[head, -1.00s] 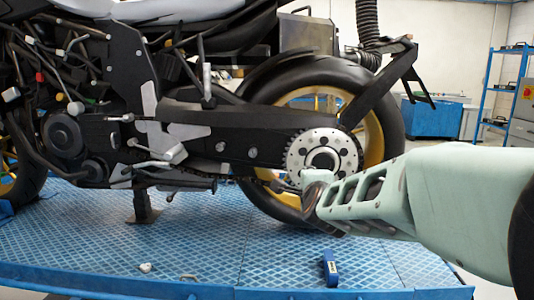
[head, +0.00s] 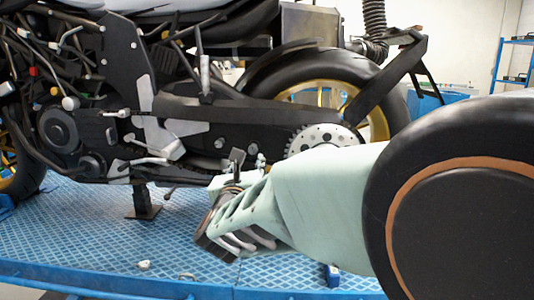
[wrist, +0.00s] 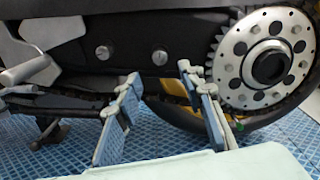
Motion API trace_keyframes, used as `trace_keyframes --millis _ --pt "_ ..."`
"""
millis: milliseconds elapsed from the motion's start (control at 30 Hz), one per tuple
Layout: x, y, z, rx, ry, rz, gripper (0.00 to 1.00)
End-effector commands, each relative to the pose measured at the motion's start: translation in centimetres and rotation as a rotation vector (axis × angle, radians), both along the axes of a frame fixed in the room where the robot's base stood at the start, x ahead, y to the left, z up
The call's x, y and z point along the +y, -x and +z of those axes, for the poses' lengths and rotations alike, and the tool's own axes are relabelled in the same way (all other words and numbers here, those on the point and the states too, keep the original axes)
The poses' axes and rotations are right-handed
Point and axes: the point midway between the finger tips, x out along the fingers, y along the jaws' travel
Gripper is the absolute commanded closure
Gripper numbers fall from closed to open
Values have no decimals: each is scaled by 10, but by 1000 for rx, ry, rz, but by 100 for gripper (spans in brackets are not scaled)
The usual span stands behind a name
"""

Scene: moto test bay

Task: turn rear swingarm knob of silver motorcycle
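The silver motorcycle's dark swingarm (head: 260,120) runs back to the rear sprocket (wrist: 268,62). Two small round silver knobs sit on its side in the wrist view: a front knob (wrist: 102,52) and a rear knob (wrist: 160,57) closer to the sprocket. The front knob also shows in the head view (head: 219,143). My gripper (wrist: 159,76) is open and empty, its two fingers apart on either side below the rear knob. The rear knob appears above the gap between the fingertips, not between them. In the head view my gripper (head: 248,165) is low beside the swingarm; contact cannot be told.
The bike stands on a blue patterned platform (head: 90,225). Foot levers (wrist: 30,70) are left of my gripper, and the chain runs under the swingarm.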

Motion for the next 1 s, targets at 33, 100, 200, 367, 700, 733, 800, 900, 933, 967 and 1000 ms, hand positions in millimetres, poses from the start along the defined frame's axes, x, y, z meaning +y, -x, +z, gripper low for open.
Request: trace_keyframes --millis 33,100,200,367,700,733,800,900,933,967,1000 --pt "-1 -11 0 -1 3 -4 64" --pt "-2 -26 -1 1 3 -3 64" --pt "-2 -44 -1 1 3 -2 64" --pt "-3 -68 0 0 3 -1 64" --pt "-3 -82 0 0 4 0 64" --pt "-3 -82 0 0 4 0 64" --pt "-3 -82 0 0 4 0 64" --pt "-3 -82 0 0 4 0 71" --pt "-3 -82 0 0 4 0 74" --pt "-3 -82 0 0 4 0 77" --pt "-3 -82 0 0 4 0 82"
